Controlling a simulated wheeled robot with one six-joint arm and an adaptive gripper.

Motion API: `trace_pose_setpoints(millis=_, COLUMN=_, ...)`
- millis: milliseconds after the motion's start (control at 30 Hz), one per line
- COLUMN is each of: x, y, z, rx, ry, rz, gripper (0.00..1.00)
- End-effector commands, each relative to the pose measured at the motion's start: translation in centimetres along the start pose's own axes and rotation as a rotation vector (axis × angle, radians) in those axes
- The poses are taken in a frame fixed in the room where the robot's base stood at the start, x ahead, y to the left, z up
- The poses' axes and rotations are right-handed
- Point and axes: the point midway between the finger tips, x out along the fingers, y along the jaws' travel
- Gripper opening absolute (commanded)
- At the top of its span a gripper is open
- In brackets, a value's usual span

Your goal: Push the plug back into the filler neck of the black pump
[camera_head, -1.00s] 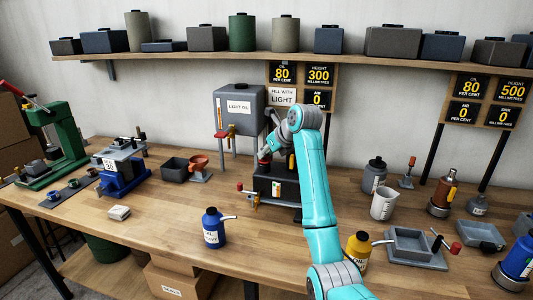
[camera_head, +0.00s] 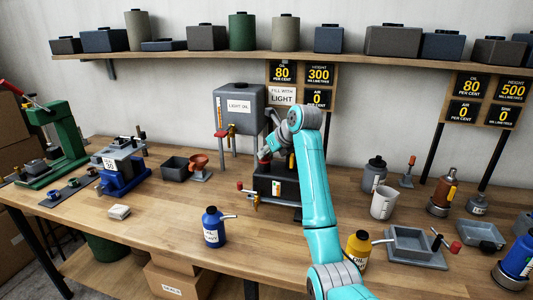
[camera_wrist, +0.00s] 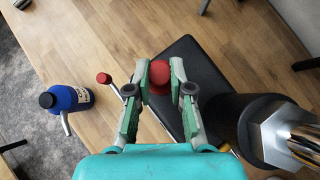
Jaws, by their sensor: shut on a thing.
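The red plug (camera_wrist: 158,76) is between the two fingertips of my gripper (camera_wrist: 159,84), which is shut on it. The black pump (camera_head: 287,189) stands on the bench, and its flat dark top (camera_wrist: 203,62) shows under and beside the plug in the wrist view. In the head view my gripper (camera_head: 266,153) points down at the left part of the pump's top, and my arm covers the pump's right side. The filler neck is hidden under the plug and fingers. I cannot tell whether the plug is in the neck or just above it.
A large black cylinder with a metal hex part (camera_wrist: 278,135) rises close on the right in the wrist view. A red-tipped lever (camera_wrist: 104,78) sticks out left of the pump. A blue oil bottle (camera_head: 213,228) and a yellow one (camera_head: 358,250) stand in front.

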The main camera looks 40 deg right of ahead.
Motion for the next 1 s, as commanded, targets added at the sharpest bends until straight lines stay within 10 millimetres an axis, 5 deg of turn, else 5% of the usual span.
trace_pose_setpoints(millis=200, x=-0.01, y=0.0, z=0.01, rx=0.0, ry=0.0, rz=0.0, gripper=0.0)
trace_pose_setpoints(millis=233, x=0.0, y=0.0, z=0.01, rx=0.0, ry=0.0, rz=0.0, gripper=0.28)
trace_pose_setpoints(millis=300, x=0.0, y=0.0, z=0.01, rx=0.0, ry=0.0, rz=0.0, gripper=0.46)
trace_pose_setpoints(millis=533, x=0.0, y=0.0, z=0.01, rx=0.0, ry=0.0, rz=0.0, gripper=0.5)
trace_pose_setpoints(millis=667, x=0.0, y=0.0, z=0.0, rx=0.0, ry=0.0, rz=0.0, gripper=0.75)
trace_pose_setpoints(millis=1000, x=-0.1, y=0.0, z=0.11, rx=0.0, ry=0.0, rz=0.0, gripper=0.75)
